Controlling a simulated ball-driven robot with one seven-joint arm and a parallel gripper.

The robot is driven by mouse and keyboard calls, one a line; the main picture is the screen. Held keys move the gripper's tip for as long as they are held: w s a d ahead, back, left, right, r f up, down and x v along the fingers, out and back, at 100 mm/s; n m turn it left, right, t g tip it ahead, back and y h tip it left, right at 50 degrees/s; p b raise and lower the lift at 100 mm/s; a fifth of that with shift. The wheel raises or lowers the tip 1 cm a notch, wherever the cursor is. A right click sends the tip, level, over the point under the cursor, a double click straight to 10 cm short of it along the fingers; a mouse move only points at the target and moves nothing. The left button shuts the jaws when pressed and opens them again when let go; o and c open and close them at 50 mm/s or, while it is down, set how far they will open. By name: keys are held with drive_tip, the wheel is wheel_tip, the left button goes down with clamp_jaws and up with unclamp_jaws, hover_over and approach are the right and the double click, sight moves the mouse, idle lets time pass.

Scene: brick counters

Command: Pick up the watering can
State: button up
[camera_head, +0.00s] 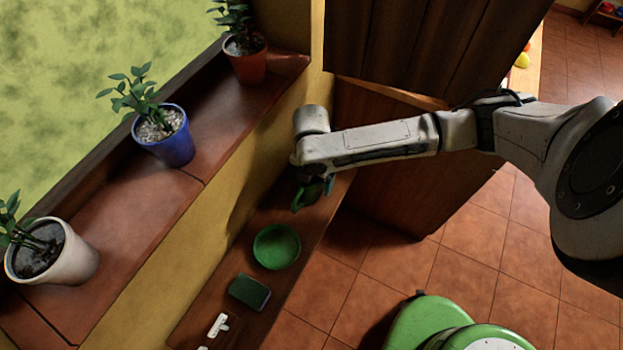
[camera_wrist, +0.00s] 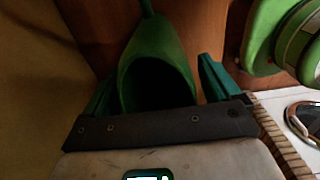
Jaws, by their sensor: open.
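The green watering can (camera_head: 307,194) is on the narrow wooden shelf (camera_head: 215,292) in the head view, partly hidden under the end of my arm. In the wrist view the can (camera_wrist: 158,50) fills the middle, with its dark opening toward me and a thin spout or neck pointing away. My gripper (camera_wrist: 157,82) is open, with one teal finger on each side of the can. I cannot tell whether either finger touches it. In the head view my gripper (camera_head: 316,182) is mostly hidden by the wrist.
A green bowl (camera_head: 277,246), a dark green box-like item (camera_head: 250,292) and a small white object (camera_head: 217,326) lie along the shelf. A yellow wall and a ledge with potted plants (camera_head: 166,136) stand left. A brown cabinet (camera_head: 420,190) is close right of the can.

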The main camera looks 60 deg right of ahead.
drive_tip(key=shift+f, duration=0.45)
drive_tip(key=c, duration=1.5)
